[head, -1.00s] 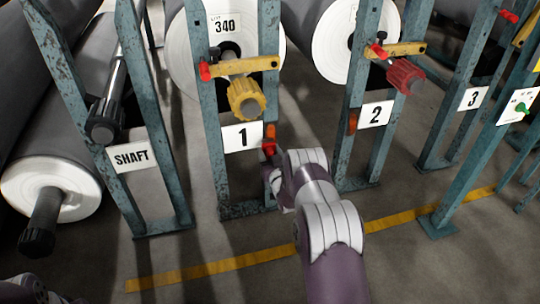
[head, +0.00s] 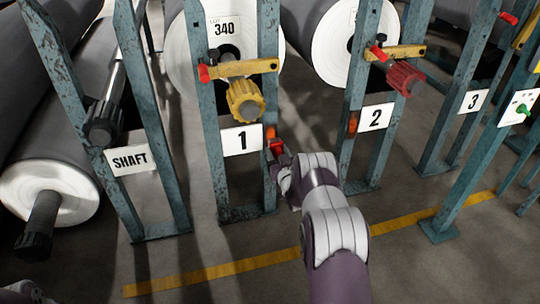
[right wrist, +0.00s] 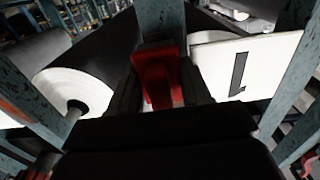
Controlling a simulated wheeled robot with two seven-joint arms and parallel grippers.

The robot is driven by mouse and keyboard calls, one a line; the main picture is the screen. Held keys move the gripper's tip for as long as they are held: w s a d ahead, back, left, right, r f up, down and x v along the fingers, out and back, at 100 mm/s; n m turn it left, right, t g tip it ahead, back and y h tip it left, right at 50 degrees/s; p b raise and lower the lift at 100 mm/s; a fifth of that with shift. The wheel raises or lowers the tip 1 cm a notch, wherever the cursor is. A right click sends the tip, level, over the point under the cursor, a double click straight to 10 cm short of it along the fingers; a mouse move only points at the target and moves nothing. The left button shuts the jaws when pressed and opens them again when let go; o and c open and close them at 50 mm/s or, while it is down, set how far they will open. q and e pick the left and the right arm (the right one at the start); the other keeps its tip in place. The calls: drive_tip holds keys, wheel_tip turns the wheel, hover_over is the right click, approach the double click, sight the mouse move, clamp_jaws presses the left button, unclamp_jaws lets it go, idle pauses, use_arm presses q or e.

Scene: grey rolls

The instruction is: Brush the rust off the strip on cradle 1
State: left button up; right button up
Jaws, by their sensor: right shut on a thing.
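Cradle 1 is a blue-green post frame (head: 212,150) with a white "1" plate (head: 242,139). An orange-brown rusty strip (head: 269,131) shows on its right post, just right of the plate. My right gripper (head: 279,160) is just below the strip, shut on a red tool (head: 277,146). The right wrist view shows the red tool (right wrist: 158,78) between the dark fingers, in front of the post and beside the plate (right wrist: 245,65). Whether the tool touches the strip I cannot tell; its working end is hidden. My left gripper is out of view.
A yellow knob (head: 245,101) and yellow latch bar (head: 240,68) sit above on cradle 1. Cradle 2 (head: 376,117), with a red knob (head: 405,78), stands right. The SHAFT frame (head: 131,160) stands left. A yellow floor line (head: 220,270) crosses open floor in front.

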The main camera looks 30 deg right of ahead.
sight(280, 146)
drive_tip(key=shift+s+d, duration=0.15)
drive_tip(key=shift+d, duration=0.25)
wheel_tip(280, 146, up, 2)
drive_tip(key=shift+d+p, duration=0.1)
drive_tip(key=shift+p, duration=0.5)
drive_tip(key=shift+w+a+p, duration=0.15)
drive_tip(key=shift+w+a, duration=0.15)
drive_tip(key=shift+a, duration=0.75)
drive_tip(key=shift+w+a+p, duration=0.15)
drive_tip(key=shift+w+a, duration=0.1)
drive_tip(key=shift+a, duration=0.75)
drive_tip(key=shift+s+r+p, duration=0.1)
drive_tip(key=shift+r+p, duration=0.7)
drive_tip(key=shift+r, duration=0.1)
drive_tip(key=shift+s+d+f, duration=0.1)
drive_tip(key=shift+d+f, duration=0.1)
drive_tip(key=shift+d, duration=0.25)
drive_tip(key=d, duration=0.2)
drive_tip(key=d+b, duration=0.1)
drive_tip(key=shift+s, duration=0.25)
drive_tip(key=shift+d+r, duration=0.1)
drive_tip(key=shift+r+p, duration=0.65)
drive_tip(key=shift+r, duration=0.3)
drive_tip(key=shift+w+a+f, duration=0.1)
drive_tip(key=shift+w+a, duration=0.15)
drive_tip(key=shift+a, duration=0.8)
drive_tip(key=shift+w+a, duration=0.2)
drive_tip(key=shift+a, duration=0.8)
drive_tip(key=shift+s+p, duration=0.1)
drive_tip(key=shift+p, duration=0.2)
